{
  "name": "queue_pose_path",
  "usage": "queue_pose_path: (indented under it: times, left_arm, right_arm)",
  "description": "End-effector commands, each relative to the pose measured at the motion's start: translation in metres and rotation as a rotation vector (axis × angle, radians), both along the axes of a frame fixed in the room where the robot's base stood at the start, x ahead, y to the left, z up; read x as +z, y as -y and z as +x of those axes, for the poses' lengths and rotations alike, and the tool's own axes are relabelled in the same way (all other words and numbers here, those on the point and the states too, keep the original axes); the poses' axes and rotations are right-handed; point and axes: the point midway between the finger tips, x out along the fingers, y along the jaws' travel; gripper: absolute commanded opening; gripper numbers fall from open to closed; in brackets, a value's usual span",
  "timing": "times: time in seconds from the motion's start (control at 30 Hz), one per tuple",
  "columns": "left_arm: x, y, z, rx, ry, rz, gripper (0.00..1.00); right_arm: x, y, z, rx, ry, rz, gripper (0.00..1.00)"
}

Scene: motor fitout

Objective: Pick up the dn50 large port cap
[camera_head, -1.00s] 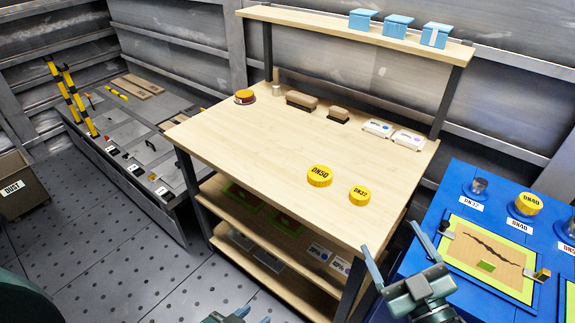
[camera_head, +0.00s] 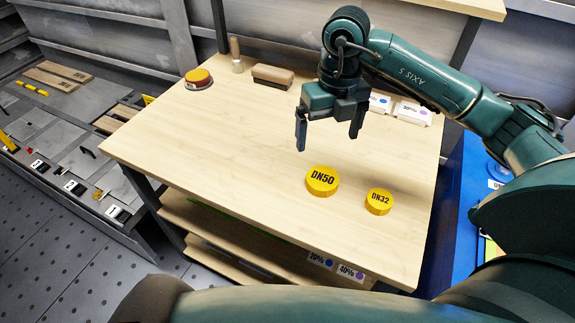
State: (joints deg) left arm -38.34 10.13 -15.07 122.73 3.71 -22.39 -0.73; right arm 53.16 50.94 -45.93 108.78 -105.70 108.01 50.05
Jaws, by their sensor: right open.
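The DN50 cap (camera_head: 322,182), a yellow round cap with black lettering, lies flat on the wooden workbench (camera_head: 210,145), near its front edge. A smaller yellow DN32 cap (camera_head: 379,202) lies to its right. My right gripper (camera_head: 328,142) is open and empty, fingers pointing down, above the bench and just behind the DN50 cap in the picture. It does not touch the cap. My left gripper is not in view.
Behind the gripper stand a brown brush (camera_head: 272,76), an orange-topped round item (camera_head: 198,78) and white labelled boxes (camera_head: 413,112). A blue board (camera_head: 460,190) is at the right. The bench left of the caps is clear.

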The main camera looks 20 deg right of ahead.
Motion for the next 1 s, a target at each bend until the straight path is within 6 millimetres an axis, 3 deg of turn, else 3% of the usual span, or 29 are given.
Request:
queue_pose_path:
  times: [0.13,0.4,0.67,1.0]
  left_arm:
    - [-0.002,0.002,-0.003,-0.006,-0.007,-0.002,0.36]
    - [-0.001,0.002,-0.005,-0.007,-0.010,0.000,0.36]
    - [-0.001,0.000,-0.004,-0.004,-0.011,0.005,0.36]
    - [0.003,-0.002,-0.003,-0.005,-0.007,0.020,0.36]
  right_arm:
    - [-0.008,0.011,0.001,-0.026,0.003,-0.049,0.92]
    - [-0.058,0.009,0.001,-0.022,0.003,-0.041,0.92]
    - [-0.079,0.008,0.001,-0.019,0.005,-0.042,0.92]
    - [-0.124,0.003,0.000,-0.019,0.004,-0.040,0.92]
